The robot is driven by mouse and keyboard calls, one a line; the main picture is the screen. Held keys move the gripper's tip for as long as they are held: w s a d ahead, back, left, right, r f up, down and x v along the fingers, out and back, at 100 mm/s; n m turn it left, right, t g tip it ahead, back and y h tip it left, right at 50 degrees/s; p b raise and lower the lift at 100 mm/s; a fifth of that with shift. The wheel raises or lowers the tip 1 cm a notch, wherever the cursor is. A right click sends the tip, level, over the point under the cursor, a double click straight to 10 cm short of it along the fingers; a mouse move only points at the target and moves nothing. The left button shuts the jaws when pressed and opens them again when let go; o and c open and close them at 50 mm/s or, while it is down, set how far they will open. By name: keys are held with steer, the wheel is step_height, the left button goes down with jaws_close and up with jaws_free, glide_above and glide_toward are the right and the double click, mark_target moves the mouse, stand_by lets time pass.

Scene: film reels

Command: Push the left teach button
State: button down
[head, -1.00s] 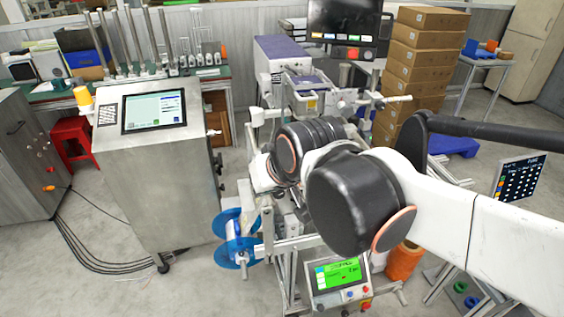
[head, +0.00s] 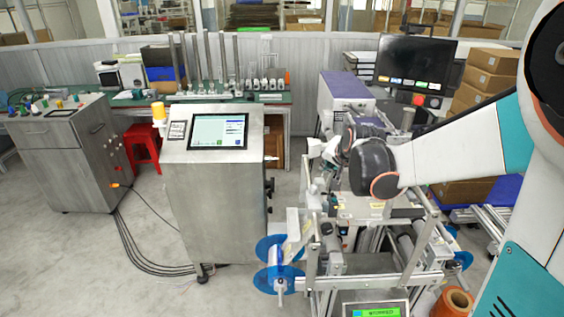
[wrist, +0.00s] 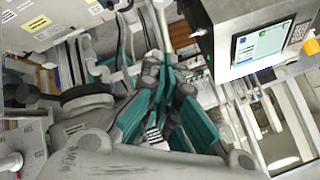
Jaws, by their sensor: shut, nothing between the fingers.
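I cannot make out a part that is clearly the left teach button. A small control panel with a green screen (head: 376,311) is cut off by the bottom edge of the head view, so its lower part is out of sight. My gripper (wrist: 160,75) shows in the wrist view with its teal fingers shut and empty, over the machine frame. A touch screen (head: 218,131) on a steel cabinet (head: 215,185) stands to the left; the screen also shows in the wrist view (wrist: 262,44).
Blue reels (head: 278,278) stick out at the machine's lower left. A black monitor (head: 416,61) and stacked cardboard boxes (head: 492,72) stand behind at the right. Cables run over the floor left of the steel cabinet. The floor at front left is clear.

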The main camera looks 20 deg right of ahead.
steer(key=m, duration=0.2)
glide_above(334, 200)
steer(key=d, duration=0.1)
step_height(334, 200, down, 3)
steer(key=shift+d+f+h+p, duration=0.1)
steer(key=shift+f+h+p, duration=0.15)
steer(key=shift+p, duration=0.2)
step_height(334, 200, down, 9)
steer(key=b, duration=0.6)
steer(key=shift+r, duration=0.15)
steer(key=shift+b, duration=0.3)
stand_by(0.6)
steer(key=shift+f+b, duration=0.3)
steer(key=shift+f, duration=0.1)
steer(key=shift+f+b, duration=0.35)
steer(key=shift+f, duration=0.05)
stand_by(0.6)
steer(key=shift+r, duration=0.1)
steer(key=shift+r+p, duration=0.6)
steer(key=shift+r, duration=0.15)
